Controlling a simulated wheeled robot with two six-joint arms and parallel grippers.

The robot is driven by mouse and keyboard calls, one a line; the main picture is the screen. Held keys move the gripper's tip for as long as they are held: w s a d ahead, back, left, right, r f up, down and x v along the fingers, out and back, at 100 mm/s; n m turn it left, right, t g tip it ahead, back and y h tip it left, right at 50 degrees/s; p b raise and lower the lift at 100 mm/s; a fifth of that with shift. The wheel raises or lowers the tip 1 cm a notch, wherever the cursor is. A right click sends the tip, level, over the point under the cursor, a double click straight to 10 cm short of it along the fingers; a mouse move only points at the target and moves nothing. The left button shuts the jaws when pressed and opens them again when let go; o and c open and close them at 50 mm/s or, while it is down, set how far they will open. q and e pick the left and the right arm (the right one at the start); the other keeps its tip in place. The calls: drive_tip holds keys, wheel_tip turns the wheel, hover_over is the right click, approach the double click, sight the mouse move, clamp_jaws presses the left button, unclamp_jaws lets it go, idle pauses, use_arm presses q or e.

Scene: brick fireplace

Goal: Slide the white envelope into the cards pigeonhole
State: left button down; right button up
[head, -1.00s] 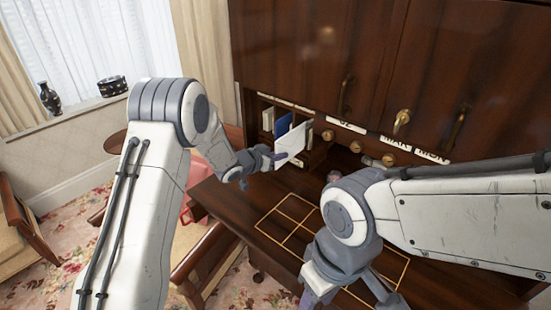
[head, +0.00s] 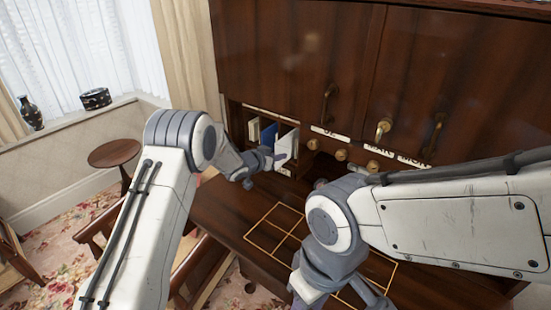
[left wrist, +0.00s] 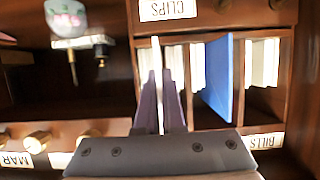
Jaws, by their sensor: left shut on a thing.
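The white envelope (head: 287,144) is held upright in my left gripper (head: 267,158), at the front of the pigeonhole row under the dark cabinet. In the left wrist view the envelope (left wrist: 156,85) is a thin edge-on strip between the two fingers (left wrist: 161,105). It lines up with the leftmost pigeonhole there; how deep it reaches is unclear. A blue envelope (left wrist: 219,80) and pale papers (left wrist: 264,62) stand in the neighbouring pigeonholes. Labels CLIPS (left wrist: 168,9) and BILLS (left wrist: 264,137) appear upside down; I cannot read a cards label. My right gripper (head: 345,298) is low over the desk, fingertips partly cut off.
A desk top (head: 225,205) with gold-lined squares lies below the pigeonholes. Brass knobs (head: 341,155) and door handles (head: 383,128) stick out to the right. Narrow dividers bound each pigeonhole. A small round side table (head: 115,152) stands at the left.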

sight(285, 151)
use_arm(q)
drive_tip(key=shift+w+d+p, duration=0.25)
drive_tip(key=shift+w+d, duration=0.25)
drive_tip(key=shift+w, duration=0.2)
drive_tip(key=shift+w+d+p, duration=0.2)
drive_tip(key=shift+w+d, duration=0.3)
drive_tip(key=shift+w, duration=0.15)
drive_tip(key=c, duration=0.9)
unclamp_jaws()
drive_tip(key=shift+c, duration=0.2)
drive_tip(key=shift+a, duration=0.1)
